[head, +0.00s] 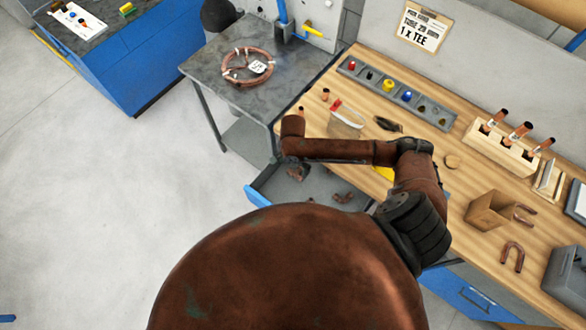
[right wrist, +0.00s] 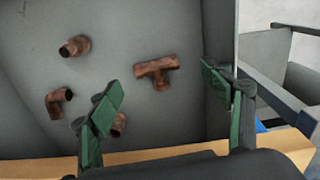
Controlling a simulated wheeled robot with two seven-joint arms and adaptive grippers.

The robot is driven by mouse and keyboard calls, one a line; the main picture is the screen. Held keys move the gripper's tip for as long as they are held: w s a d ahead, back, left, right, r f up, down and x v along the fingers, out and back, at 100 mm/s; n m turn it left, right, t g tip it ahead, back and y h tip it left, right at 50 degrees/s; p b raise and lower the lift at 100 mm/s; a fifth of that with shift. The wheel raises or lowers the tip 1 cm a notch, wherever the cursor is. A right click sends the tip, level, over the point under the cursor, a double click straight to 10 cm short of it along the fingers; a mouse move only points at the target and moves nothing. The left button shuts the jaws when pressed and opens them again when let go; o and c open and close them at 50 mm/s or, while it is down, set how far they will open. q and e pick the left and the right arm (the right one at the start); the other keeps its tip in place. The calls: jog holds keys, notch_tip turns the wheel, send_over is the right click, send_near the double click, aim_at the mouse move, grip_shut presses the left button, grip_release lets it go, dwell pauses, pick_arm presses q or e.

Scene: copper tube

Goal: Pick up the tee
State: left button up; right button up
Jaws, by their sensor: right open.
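The copper tee (right wrist: 158,71) lies on the grey floor of an open drawer, upper middle in the right wrist view. My right gripper (right wrist: 160,80) is open, its two green fingers spread left and right with nothing held. In that picture the tee shows between the fingertips; I cannot tell the height between them. In the head view the open drawer (head: 258,194) is partly covered by my right arm, and which fitting there is the tee is unclear. My left gripper is not in view.
Other copper fittings lie near the tee: one upper left (right wrist: 75,46), an elbow (right wrist: 59,101) at left, and one (right wrist: 119,124) partly behind the left finger. Drawer walls surround them. The wooden bench (head: 450,162) stands alongside, holding several tools and parts.

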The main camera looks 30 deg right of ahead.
aim_at(295, 174)
jog(key=shift+s+f, duration=0.15)
jog(key=shift+f, duration=0.4)
jog(key=shift+d+f, duration=0.15)
jog(key=shift+f, duration=0.2)
jog(key=f, duration=0.4)
jog(key=shift+s+d+f+b, duration=0.1)
jog(key=shift+d+f+b, duration=0.2)
jog(key=c, duration=0.9)
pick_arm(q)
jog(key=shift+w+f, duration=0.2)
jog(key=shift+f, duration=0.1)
pick_arm(e)
jog(key=c, duration=0.3)
